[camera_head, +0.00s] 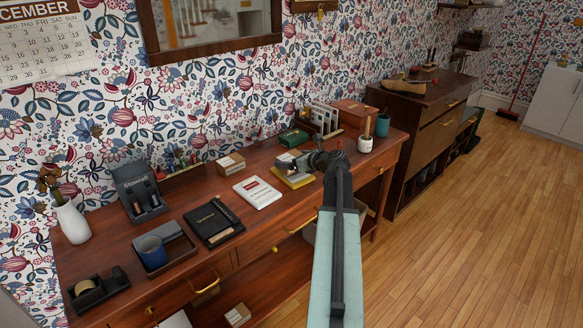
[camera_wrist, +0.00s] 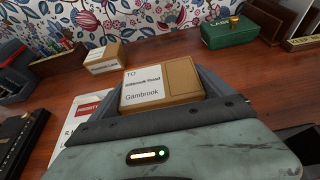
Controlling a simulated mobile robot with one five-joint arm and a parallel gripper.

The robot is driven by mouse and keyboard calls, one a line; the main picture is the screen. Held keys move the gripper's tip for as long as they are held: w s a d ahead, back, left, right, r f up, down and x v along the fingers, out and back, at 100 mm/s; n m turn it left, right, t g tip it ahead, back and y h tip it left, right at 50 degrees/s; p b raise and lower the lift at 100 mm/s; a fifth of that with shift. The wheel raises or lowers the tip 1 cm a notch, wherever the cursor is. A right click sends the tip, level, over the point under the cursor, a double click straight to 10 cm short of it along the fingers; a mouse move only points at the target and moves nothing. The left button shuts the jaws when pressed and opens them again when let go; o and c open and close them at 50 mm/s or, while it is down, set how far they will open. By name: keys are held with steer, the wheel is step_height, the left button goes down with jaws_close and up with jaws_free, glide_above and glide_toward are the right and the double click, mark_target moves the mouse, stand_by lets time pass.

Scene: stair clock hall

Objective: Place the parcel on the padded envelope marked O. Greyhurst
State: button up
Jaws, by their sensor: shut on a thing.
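My gripper (camera_head: 300,160) is shut on a small brown parcel with a white label reading Millbrook Road, Gambrook; it shows between the jaws in the wrist view (camera_wrist: 183,80). In the head view the parcel (camera_head: 286,157) is partly hidden by my gripper. A yellow padded envelope (camera_head: 297,181) lies on the desk just below my gripper. Any name on it is not readable, and I cannot tell whether the parcel touches it. A white envelope marked PRIORITY (camera_head: 257,193) lies to its left. A second brown parcel (camera_head: 230,163) stands behind the white envelope, and in the wrist view (camera_wrist: 103,58).
A green box (camera_head: 293,138) and a letter rack (camera_head: 323,119) stand behind my gripper. A white cup with a wooden handle in it (camera_head: 366,144) is to the right.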

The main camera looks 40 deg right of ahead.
step_height(320, 180, down, 2)
steer(key=shift+s+d+f+b, duration=0.1)
steer(key=shift+d+f+b, duration=0.1)
steer(key=shift+b, duration=0.35)
steer(key=shift+r, duration=0.2)
steer(key=shift+f, duration=0.15)
steer(key=o, duration=1.3)
